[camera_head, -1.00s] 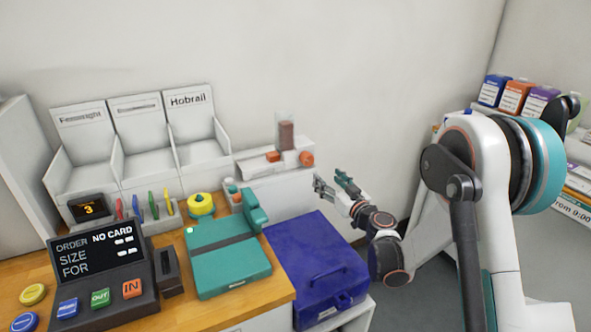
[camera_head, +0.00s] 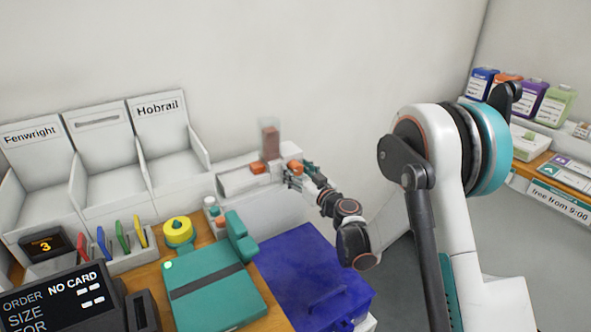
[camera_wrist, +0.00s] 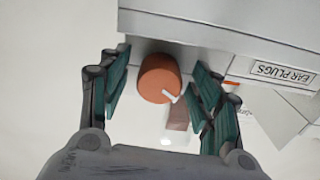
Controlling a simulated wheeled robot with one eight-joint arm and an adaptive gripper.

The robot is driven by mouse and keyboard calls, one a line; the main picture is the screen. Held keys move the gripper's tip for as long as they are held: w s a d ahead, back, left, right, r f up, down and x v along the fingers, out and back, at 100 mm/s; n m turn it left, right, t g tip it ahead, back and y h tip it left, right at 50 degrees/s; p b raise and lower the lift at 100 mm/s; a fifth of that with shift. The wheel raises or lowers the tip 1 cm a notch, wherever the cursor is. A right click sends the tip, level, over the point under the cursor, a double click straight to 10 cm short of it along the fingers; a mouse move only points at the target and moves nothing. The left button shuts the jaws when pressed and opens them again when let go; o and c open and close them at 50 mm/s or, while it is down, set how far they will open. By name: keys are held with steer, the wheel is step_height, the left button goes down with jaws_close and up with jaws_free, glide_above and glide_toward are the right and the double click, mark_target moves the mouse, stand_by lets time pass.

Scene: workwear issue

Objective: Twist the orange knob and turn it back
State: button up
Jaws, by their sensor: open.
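The orange knob (camera_wrist: 158,80) sits on the front of a white box labelled EAR PLUGS (camera_wrist: 215,40) in the wrist view, with a small white pointer mark at its lower right edge. In the head view the knob (camera_head: 296,166) is partly hidden by my gripper (camera_head: 298,178). My gripper (camera_wrist: 157,100) is open, with one teal-padded finger on each side of the knob. I cannot tell whether either finger touches it. A clear tube with reddish-brown contents (camera_head: 270,143) stands on the dispenser behind the knob.
A blue case (camera_head: 305,275) lies below my gripper. A teal device (camera_head: 215,290), a yellow knob-topped item (camera_head: 178,231) and a pen holder (camera_head: 125,258) stand on the counter to the left. The plain wall is close behind the dispenser.

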steer(key=shift+c, duration=0.6)
steer(key=c, duration=0.9)
steer(key=shift+c, duration=0.2)
steer(key=shift+m, duration=1.6)
steer(key=o, duration=1.1)
steer(key=shift+c, duration=0.2)
steer(key=shift+s, duration=0.1)
